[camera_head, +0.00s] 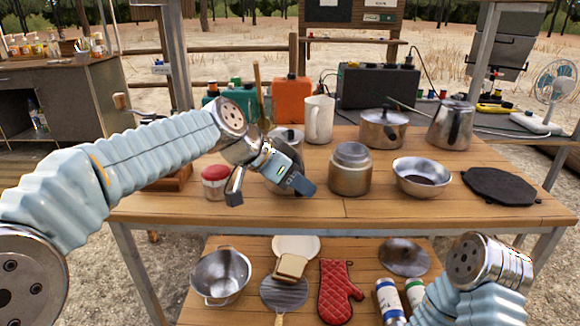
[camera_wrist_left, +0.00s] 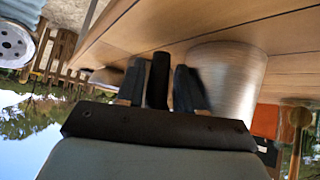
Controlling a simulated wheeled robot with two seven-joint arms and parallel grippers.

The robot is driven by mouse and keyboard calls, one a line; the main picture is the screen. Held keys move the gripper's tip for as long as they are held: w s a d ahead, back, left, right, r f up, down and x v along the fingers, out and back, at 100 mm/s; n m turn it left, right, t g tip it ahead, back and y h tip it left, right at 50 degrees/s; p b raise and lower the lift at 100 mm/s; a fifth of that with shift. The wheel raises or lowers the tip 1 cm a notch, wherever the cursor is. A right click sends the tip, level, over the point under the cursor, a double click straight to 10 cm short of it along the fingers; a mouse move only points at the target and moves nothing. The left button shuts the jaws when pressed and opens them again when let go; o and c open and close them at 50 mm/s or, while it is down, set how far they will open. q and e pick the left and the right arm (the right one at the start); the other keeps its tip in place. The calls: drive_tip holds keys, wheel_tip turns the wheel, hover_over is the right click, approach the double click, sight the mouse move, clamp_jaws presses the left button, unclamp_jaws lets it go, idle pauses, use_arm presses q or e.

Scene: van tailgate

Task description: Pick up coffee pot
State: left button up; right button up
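A shiny metal pot (camera_head: 286,136) with a lid stands on the upper table, mostly hidden behind my left gripper (camera_head: 290,184). A second metal pot with a black handle, also like a coffee pot (camera_head: 449,126), stands upright at the back right, far from both grippers. In the left wrist view the fingers of my left gripper (camera_wrist_left: 160,84) stand either side of a dark upright bar, which looks like a handle. A slim gap shows beside the right finger. A large metal cylinder (camera_wrist_left: 228,78) is close beside that finger. My right gripper is out of view; only its wrist shows.
Near the left gripper are a red-lidded jar (camera_head: 214,182), a metal canister (camera_head: 350,170), a bowl (camera_head: 421,176) and a white mug (camera_head: 319,120). A lidded saucepan (camera_head: 383,129) stands behind. A dark trivet (camera_head: 500,186) lies at right. The front table strip is clear.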

use_arm(q)
clamp_jaws()
drive_tip(key=shift+r, duration=0.1)
idle(0.3)
